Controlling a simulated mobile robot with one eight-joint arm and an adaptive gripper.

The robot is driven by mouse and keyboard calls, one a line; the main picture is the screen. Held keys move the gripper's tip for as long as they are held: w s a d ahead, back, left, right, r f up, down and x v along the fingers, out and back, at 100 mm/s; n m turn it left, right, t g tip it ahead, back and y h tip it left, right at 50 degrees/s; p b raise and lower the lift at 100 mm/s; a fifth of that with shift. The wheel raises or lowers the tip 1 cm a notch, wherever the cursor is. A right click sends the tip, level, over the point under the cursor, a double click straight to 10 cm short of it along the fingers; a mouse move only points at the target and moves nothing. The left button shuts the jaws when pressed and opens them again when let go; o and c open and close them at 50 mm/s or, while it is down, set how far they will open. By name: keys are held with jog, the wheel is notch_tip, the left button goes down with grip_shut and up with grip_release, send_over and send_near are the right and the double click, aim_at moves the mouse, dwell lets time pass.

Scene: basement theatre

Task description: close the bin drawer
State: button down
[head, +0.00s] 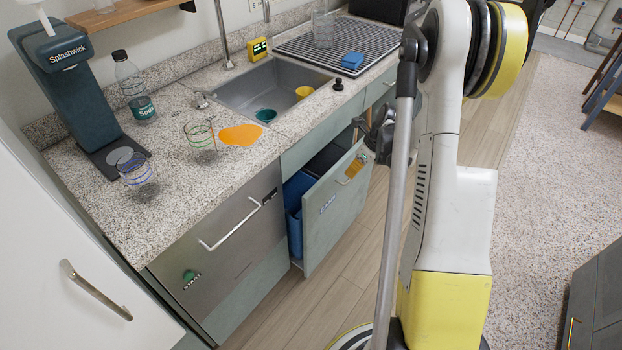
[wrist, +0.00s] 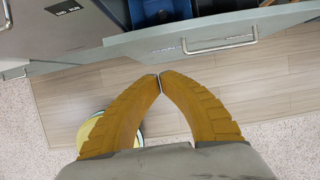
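The bin drawer (head: 328,222) is pulled out from under the sink counter, with a grey-green front and a bar handle. Its front (wrist: 125,48) and handle (wrist: 222,49) cross the top of the wrist view. A blue bin (head: 293,192) stands inside, partly hidden by the front; it also shows in the wrist view (wrist: 150,12). My gripper (head: 352,172) is in front of the drawer's outer face, near the handle. Its orange fingers meet at the tips (wrist: 160,79), with nothing between them. The fingertips appear apart from the drawer front, though the exact gap is unclear.
A dishwasher (head: 222,245) with a bar handle is left of the drawer. The counter (head: 95,200) carries glasses (head: 200,134), a bottle (head: 133,85) and an orange spill (head: 241,135). The wooden floor (head: 345,262) before the drawer looks clear.

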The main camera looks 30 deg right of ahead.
jog(key=a+f, duration=0.1)
jog(key=b, duration=0.6)
send_over(330, 183)
jog(key=s+a, duration=0.3)
jog(key=s, duration=0.1)
jog(key=shift+w+d+f, duration=0.1)
jog(key=shift+d+f, duration=0.05)
jog(key=shift+f, duration=1.9)
jog(key=shift+d+f, duration=0.1)
jog(key=shift+f, duration=1.95)
jog(key=w+a, duration=0.2)
jog(key=w, duration=0.4)
jog(key=shift+w+a, duration=0.3)
jog(key=shift+a, duration=0.1)
